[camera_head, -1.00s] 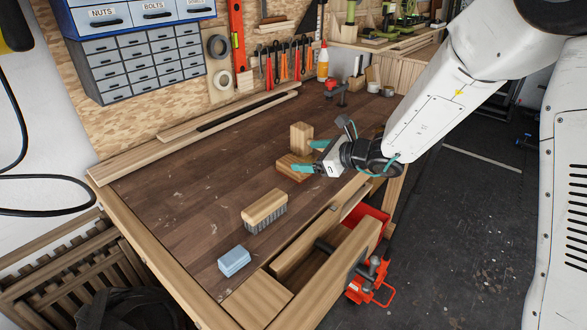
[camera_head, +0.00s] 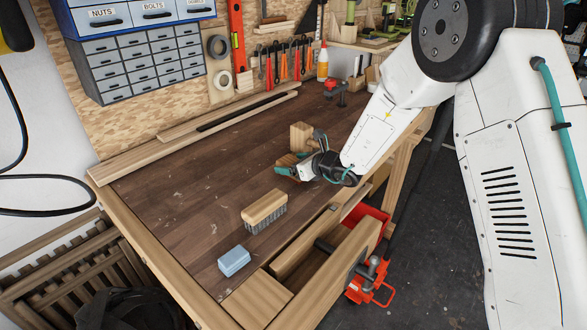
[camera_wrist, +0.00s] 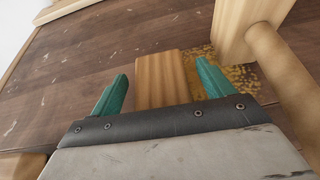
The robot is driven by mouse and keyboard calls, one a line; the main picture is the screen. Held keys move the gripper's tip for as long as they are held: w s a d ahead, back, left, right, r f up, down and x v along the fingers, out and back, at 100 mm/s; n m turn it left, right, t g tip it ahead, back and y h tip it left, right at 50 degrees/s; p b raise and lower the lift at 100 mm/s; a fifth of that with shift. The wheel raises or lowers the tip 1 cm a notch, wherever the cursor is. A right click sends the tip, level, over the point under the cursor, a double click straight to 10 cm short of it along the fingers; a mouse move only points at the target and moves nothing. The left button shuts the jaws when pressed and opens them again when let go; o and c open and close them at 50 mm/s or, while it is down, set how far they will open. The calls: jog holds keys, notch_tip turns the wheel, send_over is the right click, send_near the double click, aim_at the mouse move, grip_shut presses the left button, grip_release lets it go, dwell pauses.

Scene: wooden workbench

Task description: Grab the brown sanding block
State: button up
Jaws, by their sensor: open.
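The brown sanding block (camera_head: 287,160) lies flat on the workbench and is partly hidden by my gripper in the head view. In the wrist view, the block (camera_wrist: 160,80) is a plain wooden piece between the two teal fingers. My gripper (camera_wrist: 159,75) is open, with a narrow gap between each finger and the block's sides. The near part of the block is hidden behind the gripper's dark front edge. In the head view, my gripper (camera_head: 283,168) is low over the bench at the block.
An upright wooden block (camera_head: 301,136) stands just behind the sanding block; in the wrist view, it (camera_wrist: 236,28) has a round handle close to the right finger. A wooden brush (camera_head: 265,207) and a blue block (camera_head: 234,261) lie nearer the front.

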jog(key=c, duration=1.1)
jog(key=shift+r, duration=0.2)
